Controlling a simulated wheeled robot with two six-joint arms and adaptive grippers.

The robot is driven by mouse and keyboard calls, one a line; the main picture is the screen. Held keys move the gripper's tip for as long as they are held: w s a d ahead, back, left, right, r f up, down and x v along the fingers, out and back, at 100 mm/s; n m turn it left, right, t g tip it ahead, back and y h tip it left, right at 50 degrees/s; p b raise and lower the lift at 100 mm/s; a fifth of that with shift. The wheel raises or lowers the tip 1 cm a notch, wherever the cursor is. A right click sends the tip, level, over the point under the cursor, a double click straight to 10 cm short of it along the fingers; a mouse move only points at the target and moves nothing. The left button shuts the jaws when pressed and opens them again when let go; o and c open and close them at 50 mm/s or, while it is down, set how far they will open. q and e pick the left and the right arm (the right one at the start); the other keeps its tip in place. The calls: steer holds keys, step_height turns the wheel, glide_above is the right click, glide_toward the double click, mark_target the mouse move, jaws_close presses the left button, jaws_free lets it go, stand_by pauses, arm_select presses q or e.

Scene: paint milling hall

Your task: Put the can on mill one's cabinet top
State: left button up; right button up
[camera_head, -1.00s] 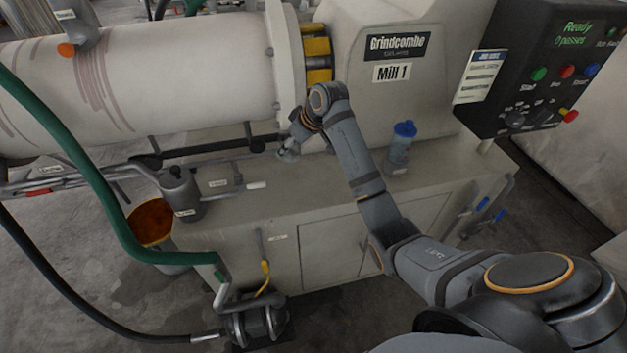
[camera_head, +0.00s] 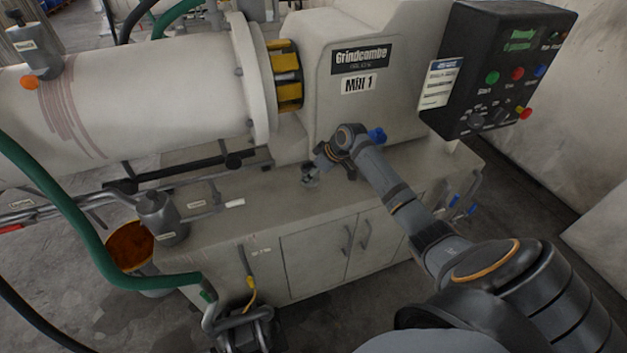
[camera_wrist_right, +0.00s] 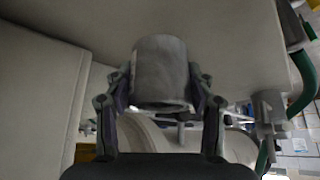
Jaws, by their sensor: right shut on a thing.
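A grey, can-shaped cylinder (camera_wrist_right: 160,72) is between the fingers of my right gripper in the right wrist view. The fingers touch its sides and are shut on it. In the head view my right gripper (camera_head: 310,176) is small and over the pale cabinet top (camera_head: 262,205) below the mill marked Mill 1 (camera_head: 358,84). The can is hard to make out there, and I cannot tell whether it touches the top. The cabinet top also shows in the right wrist view (camera_wrist_right: 235,45). My left gripper is not in view.
A grey pot (camera_head: 162,220) stands at the cabinet's left end, beside an orange-filled bucket (camera_head: 130,245). A green hose (camera_head: 85,232) crosses the left side. A control panel (camera_head: 508,70) overhangs the right end. The cabinet top's front middle is clear.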

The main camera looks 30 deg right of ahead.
mark_target(314, 181)
steer(key=f, duration=0.1)
steer(key=f+p, duration=0.1)
steer(key=f, duration=0.1)
steer(key=shift+s+d+f, duration=0.1)
steer(key=shift+s+d, duration=0.1)
steer(key=shift+d, duration=0.2)
steer(key=shift+w+f, duration=0.1)
steer(key=shift+f, duration=0.35)
steer(key=shift+f, duration=0.1)
steer(key=o, duration=1.4)
steer(key=shift+v, duration=6.15)
